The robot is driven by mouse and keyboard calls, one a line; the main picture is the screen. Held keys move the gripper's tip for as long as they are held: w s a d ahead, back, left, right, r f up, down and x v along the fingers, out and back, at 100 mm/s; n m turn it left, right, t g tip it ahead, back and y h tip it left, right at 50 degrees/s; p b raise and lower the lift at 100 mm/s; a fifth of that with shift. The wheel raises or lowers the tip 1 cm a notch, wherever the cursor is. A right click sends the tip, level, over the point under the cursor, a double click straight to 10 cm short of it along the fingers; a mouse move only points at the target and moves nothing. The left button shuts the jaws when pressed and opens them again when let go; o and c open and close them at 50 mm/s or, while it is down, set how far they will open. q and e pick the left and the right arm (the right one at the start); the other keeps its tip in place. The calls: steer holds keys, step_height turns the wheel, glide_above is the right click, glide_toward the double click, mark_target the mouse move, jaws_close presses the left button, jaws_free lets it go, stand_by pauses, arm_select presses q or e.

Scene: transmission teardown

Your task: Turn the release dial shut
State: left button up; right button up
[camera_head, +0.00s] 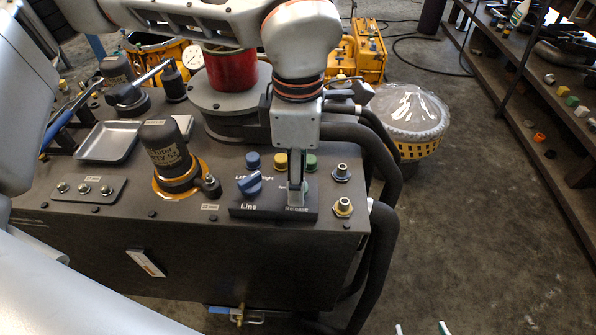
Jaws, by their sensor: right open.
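The dial panel (270,212) is a black block on top of the dark cabinet, with "Line" and "Release" labels at its front edge. A blue dial (250,183) with a raised grip sits above the "Line" label, its grip turned at a slant. The release dial is mostly hidden behind my right gripper; only a greenish patch shows beside the fingers, so its angle cannot be told. My right gripper (296,193) points straight down over the "Release" spot, its fingers seen nearly edge-on and low at the panel. Whether they touch the dial cannot be told. My left gripper is out of view.
Blue (253,160), yellow (281,162) and green (310,162) knobs stand behind the panel. A black capped housing (165,150) stands at left, near a metal tray (109,142).

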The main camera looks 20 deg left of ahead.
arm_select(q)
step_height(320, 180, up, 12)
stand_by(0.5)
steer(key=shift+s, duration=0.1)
